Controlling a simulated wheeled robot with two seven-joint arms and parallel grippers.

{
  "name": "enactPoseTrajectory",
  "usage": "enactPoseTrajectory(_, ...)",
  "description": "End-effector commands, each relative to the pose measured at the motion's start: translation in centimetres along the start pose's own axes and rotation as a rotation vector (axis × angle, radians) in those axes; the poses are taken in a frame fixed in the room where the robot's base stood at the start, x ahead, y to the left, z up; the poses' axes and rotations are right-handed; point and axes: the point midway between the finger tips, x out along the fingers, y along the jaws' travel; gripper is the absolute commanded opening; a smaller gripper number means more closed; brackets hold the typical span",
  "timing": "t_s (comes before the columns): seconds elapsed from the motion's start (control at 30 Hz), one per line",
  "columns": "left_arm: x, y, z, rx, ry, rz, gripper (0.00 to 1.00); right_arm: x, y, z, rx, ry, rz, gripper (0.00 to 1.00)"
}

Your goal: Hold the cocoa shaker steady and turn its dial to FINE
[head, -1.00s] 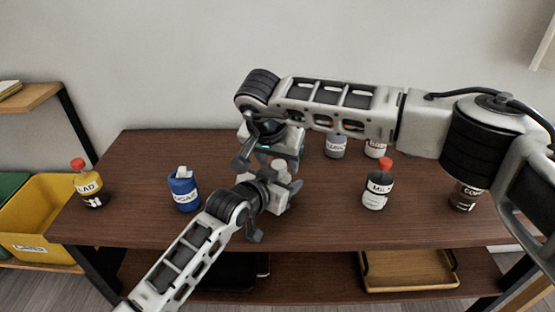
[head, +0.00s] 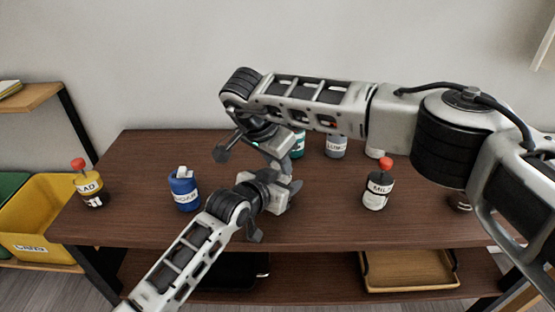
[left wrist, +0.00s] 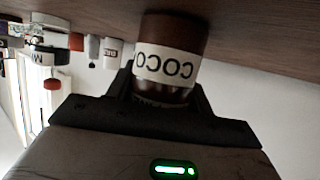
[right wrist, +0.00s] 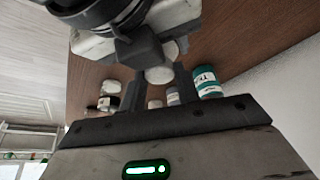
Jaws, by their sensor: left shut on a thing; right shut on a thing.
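The cocoa shaker (left wrist: 168,62) shows in the left wrist view as a brown cylinder with a white label, upside down in the picture. My left gripper (left wrist: 165,85) is shut on its body from the side. In the head view my left gripper (head: 282,192) and the right wrist above it hide the shaker. My right gripper (right wrist: 160,65) is above my left one, shut on a pale rounded piece (right wrist: 160,75), seemingly the shaker's dial. The dial's markings and pointer cannot be read.
A blue sugar jar (head: 184,189) stands left of the grippers, a red-capped bottle (head: 88,187) farther left. A milk bottle (head: 377,190) stands to the right. Several containers, including a teal one (head: 298,145), stand behind. The wooden tabletop (head: 320,220) is clear in front.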

Motion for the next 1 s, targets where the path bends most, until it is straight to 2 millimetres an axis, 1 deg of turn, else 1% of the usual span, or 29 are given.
enactPoseTrajectory(0.27,0.0,0.0,0.1,0.0,-0.002,0.0,0.26,-0.1,0.0,0.0,0.016,0.0,0.006,0.09)
enactPoseTrajectory(0.3,0.0,0.0,0.1,0.0,-0.002,0.0,0.26,-0.1,0.0,0.0,0.016,0.0,0.005,0.34)
enactPoseTrajectory(0.37,0.0,0.0,0.1,0.0,-0.002,0.0,0.26,-0.1,0.0,0.0,0.015,0.0,0.005,0.51)
enactPoseTrajectory(0.4,0.0,0.0,0.1,0.0,-0.002,0.0,0.26,-0.1,0.0,0.0,0.015,0.0,0.005,0.54)
enactPoseTrajectory(0.67,0.0,0.0,0.1,0.0,-0.002,0.0,0.26,-0.1,0.0,0.0,0.014,0.0,0.005,0.54)
enactPoseTrajectory(0.77,0.0,0.0,0.1,0.0,-0.002,0.0,0.26,-0.8,-0.1,-0.1,0.014,0.001,0.004,0.54)
enactPoseTrajectory(0.87,0.0,0.0,0.1,0.0,-0.002,0.0,0.26,-2.3,-0.1,0.0,0.013,0.001,0.002,0.54)
enactPoseTrajectory(1.0,0.0,0.0,0.1,0.0,-0.002,0.0,0.26,-5.3,-0.1,-0.1,0.013,0.003,0.001,0.54)
